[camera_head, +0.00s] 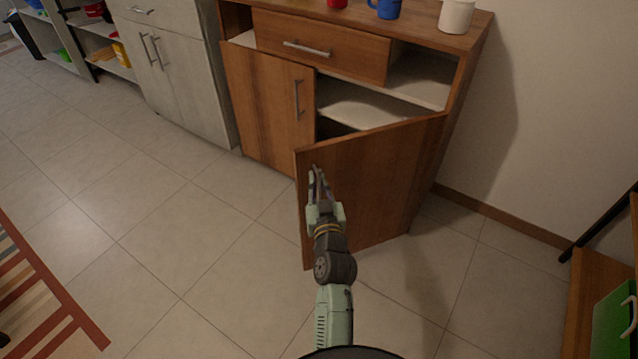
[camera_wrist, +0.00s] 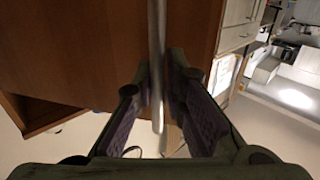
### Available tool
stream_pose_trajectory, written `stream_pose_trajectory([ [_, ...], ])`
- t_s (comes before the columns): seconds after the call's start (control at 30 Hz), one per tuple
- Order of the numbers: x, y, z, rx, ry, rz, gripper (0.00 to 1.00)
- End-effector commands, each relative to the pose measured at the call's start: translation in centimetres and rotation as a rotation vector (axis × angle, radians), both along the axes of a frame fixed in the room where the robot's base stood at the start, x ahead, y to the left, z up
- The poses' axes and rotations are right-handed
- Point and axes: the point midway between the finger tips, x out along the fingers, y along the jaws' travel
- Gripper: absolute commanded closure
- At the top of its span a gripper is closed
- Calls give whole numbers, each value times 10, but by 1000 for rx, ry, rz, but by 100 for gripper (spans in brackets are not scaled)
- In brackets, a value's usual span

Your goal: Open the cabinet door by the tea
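The brown wooden cabinet (camera_head: 265,115) has two lower doors. Its right door (camera_head: 375,175) is swung well out from the cabinet, showing pale shelf space behind it. Its left door (camera_head: 262,100) is closed. My gripper (camera_head: 317,180) is at the free edge of the open door. In the wrist view, the door's grey bar handle (camera_wrist: 157,60) runs between the two fingers of my gripper (camera_wrist: 160,80), which look closed around it. No tea can be made out.
Red, blue (camera_head: 385,8) and white mugs (camera_head: 457,15) stand on the cabinet top. A drawer (camera_head: 320,45) sits slightly out above the doors. A grey cabinet (camera_head: 175,70) is to the left. The tiled floor (camera_head: 180,240) is clear; a striped rug (camera_head: 45,300) lies at left.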

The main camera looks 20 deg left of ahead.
Motion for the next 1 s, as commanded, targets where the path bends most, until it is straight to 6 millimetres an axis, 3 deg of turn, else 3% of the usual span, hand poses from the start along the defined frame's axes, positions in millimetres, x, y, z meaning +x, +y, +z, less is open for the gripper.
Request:
stream_pose_trajectory([
  [0.47, 0, 0, 8, 0, -2, 0, 82],
  [0.8, 0, 0, 71, -1, -6, 0, 82],
  [1.0, 0, 1, 95, 0, -3, 2, 82],
])
